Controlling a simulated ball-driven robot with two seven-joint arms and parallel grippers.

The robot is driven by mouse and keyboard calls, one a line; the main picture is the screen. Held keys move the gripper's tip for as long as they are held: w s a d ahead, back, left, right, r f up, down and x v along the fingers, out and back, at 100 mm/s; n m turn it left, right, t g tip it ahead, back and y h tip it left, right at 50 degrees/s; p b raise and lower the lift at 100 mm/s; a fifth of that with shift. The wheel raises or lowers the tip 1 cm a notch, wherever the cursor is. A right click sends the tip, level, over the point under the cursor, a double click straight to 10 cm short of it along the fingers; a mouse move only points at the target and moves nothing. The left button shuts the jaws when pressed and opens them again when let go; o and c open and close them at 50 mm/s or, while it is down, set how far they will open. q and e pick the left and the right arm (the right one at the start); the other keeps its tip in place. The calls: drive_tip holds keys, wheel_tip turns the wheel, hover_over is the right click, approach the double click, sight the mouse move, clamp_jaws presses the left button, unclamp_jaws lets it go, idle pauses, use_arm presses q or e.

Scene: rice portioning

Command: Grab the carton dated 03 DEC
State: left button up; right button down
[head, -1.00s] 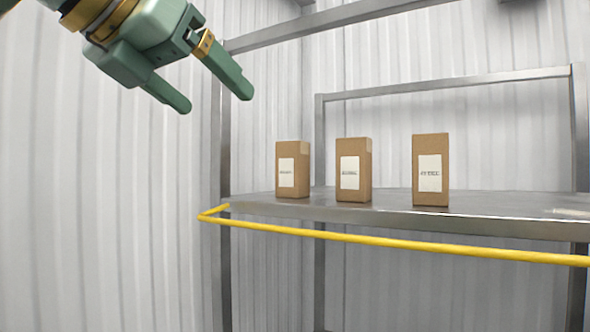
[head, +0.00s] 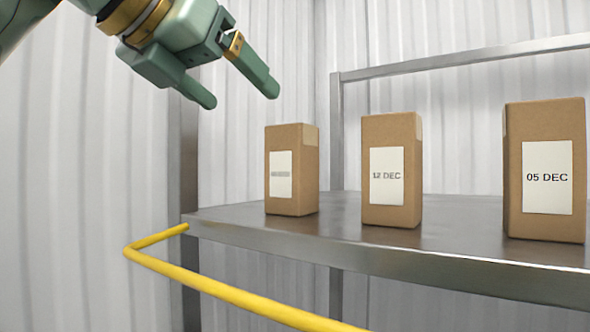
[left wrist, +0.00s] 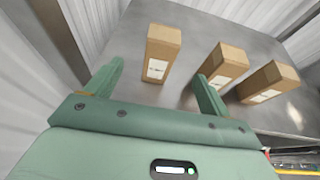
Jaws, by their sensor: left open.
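Three brown cartons stand upright on a metal shelf. The left carton (head: 307,170) has a white label whose print is too blurred to read. The middle carton (head: 408,200) reads 12 DEC. The right carton (head: 582,170) reads 05 DEC. I can read 03 DEC on none of them. My left gripper (head: 240,96) is open and empty, above and left of the left carton in the head view. In the left wrist view three cartons show beyond the fingers, the nearest to centre (left wrist: 165,42) lying ahead between them. My right gripper is not in view.
The metal shelf (head: 450,262) has a yellow rail (head: 235,295) in front of its edge. A metal post (head: 190,150) stands at the shelf's left end. A crossbar (head: 460,58) runs behind the cartons. Gaps of bare shelf separate the cartons.

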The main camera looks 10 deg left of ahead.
sight(278, 132)
use_arm(q)
drive_tip(key=x, duration=0.8)
drive_tip(key=shift+w+d+f+p, duration=0.1)
drive_tip(key=shift+w+p, duration=0.05)
drive_tip(key=shift+p, duration=0.2)
drive_tip(key=shift+w+d+f, duration=0.2)
drive_tip(key=shift+w+f, duration=0.05)
drive_tip(key=shift+w, duration=0.25)
drive_tip(key=x, duration=0.2)
drive_tip(key=p+x, duration=0.1)
drive_tip(key=x, duration=0.2)
drive_tip(key=shift+d+f, duration=0.1)
drive_tip(key=shift+d, duration=0.15)
drive_tip(key=shift+s, duration=0.15)
drive_tip(key=shift+a, duration=0.1)
drive_tip(key=c, duration=1.3)
